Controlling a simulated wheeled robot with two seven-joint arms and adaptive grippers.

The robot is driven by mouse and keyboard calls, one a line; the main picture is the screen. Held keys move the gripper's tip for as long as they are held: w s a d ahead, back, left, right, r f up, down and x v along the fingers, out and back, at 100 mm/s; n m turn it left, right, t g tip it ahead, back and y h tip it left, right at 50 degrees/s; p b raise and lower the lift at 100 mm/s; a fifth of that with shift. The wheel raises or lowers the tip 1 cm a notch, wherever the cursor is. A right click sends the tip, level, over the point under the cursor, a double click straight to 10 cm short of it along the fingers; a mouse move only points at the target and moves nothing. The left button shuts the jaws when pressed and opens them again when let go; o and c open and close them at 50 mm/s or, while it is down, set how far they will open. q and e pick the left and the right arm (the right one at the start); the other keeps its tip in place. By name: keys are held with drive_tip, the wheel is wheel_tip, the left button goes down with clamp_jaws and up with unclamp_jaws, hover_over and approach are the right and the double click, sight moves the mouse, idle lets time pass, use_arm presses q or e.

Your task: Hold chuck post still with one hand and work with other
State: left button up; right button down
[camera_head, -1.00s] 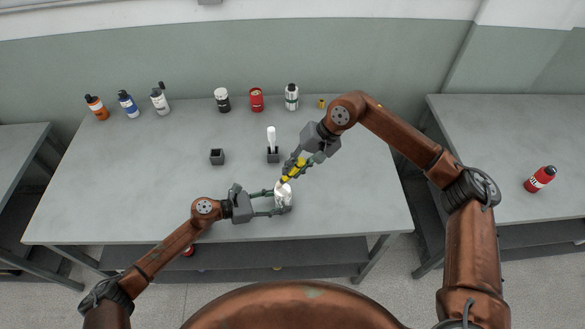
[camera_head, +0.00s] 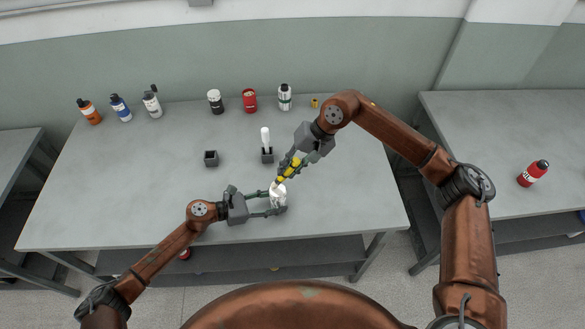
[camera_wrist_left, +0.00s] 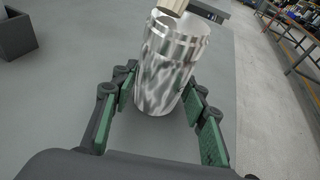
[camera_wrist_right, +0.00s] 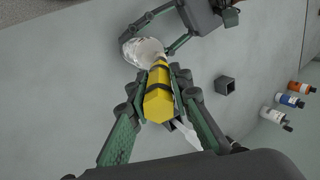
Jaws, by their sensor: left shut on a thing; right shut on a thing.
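The chuck post (camera_head: 278,195) is a shiny metal cylinder standing upright near the table's front. My left gripper (camera_head: 270,200) is shut on it from the left. In the left wrist view the post (camera_wrist_left: 165,75) sits between the green-padded fingers. My right gripper (camera_head: 298,163) is shut on a yellow tool with black bands (camera_head: 290,168), held tilted above the post. In the right wrist view the tool (camera_wrist_right: 158,95) points at the post's top (camera_wrist_right: 145,50). In the left wrist view a beige tip (camera_wrist_left: 172,6) is at the post's top edge; whether it touches is unclear.
A white-handled item (camera_head: 265,137) stands in a dark holder behind the tool. A dark open box (camera_head: 211,158) stands left of it. Several bottles and cans, including a red can (camera_head: 249,100), line the table's back. The table's left front (camera_head: 110,205) is clear.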

drive_tip(key=shift+a, duration=0.5)
drive_tip(key=shift+s+d+f, duration=0.1)
drive_tip(key=shift+s+d, duration=0.4)
drive_tip(key=shift+d, duration=0.3)
drive_tip(key=shift+r, duration=3.6)
use_arm(q)
drive_tip(key=o, duration=0.9)
drive_tip(key=shift+o, duration=0.2)
drive_tip(key=v, duration=1.2)
